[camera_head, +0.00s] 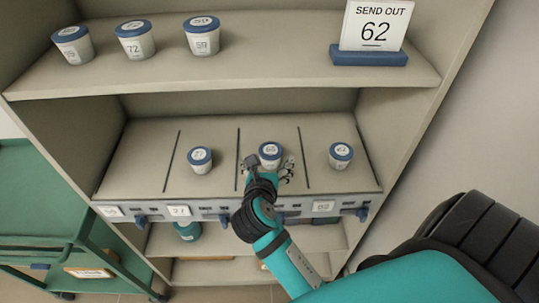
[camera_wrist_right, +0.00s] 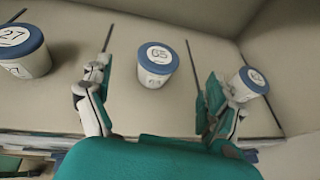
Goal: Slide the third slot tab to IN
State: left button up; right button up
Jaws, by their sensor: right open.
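A slotted shelf (camera_head: 135,165) has a grey front strip with labels and blue tabs. A blue tab (camera_head: 281,218) for the third slot shows beside my right arm, partly hidden by it; I cannot read its marking. A white cup with a blue lid (camera_head: 270,149) stands in the third slot; it also shows in the right wrist view (camera_wrist_right: 155,66), marked 65. My right gripper (camera_head: 268,167) is open and empty, in front of this cup and above the front strip. In the right wrist view its fingers (camera_wrist_right: 156,98) are spread apart on either side below the cup.
Lidded cups stand in the second slot (camera_head: 200,160) and fourth slot (camera_head: 340,155); the first slot is empty. The upper shelf holds three cups and a SEND OUT 62 sign (camera_head: 375,25). A green cart (camera_head: 40,195) stands at left.

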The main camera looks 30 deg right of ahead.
aim_at(281, 216)
jog(key=z, duration=0.85)
